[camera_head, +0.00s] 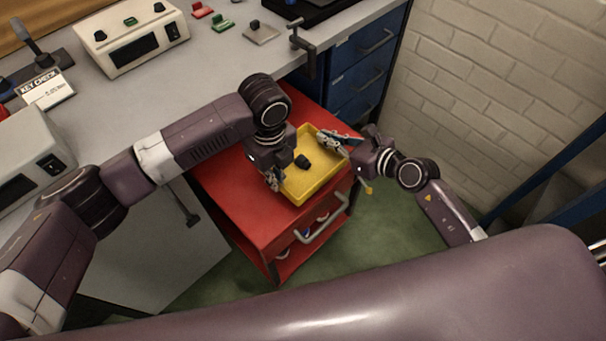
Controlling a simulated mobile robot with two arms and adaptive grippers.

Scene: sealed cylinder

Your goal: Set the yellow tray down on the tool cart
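The yellow tray (324,179) is over the top of the red tool cart (232,190), toward its right side. I cannot tell whether the tray rests on the cart or is held just above it. A small dark object (303,162) is inside the tray. My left gripper (274,181) is at the tray's left wall, with its fingers partly hidden by its own body. My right gripper (329,139) is at the tray's upper right side, with its fingers by the rim. Whether either gripper's fingers are closed on the tray is not clear.
A grey workbench (220,65) stands behind and left, with a beige control box (130,40) and a clamp (300,38) at its edge. Blue drawers (362,70) and a white brick wall (490,90) are behind the cart. Green floor (395,235) is open at front right.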

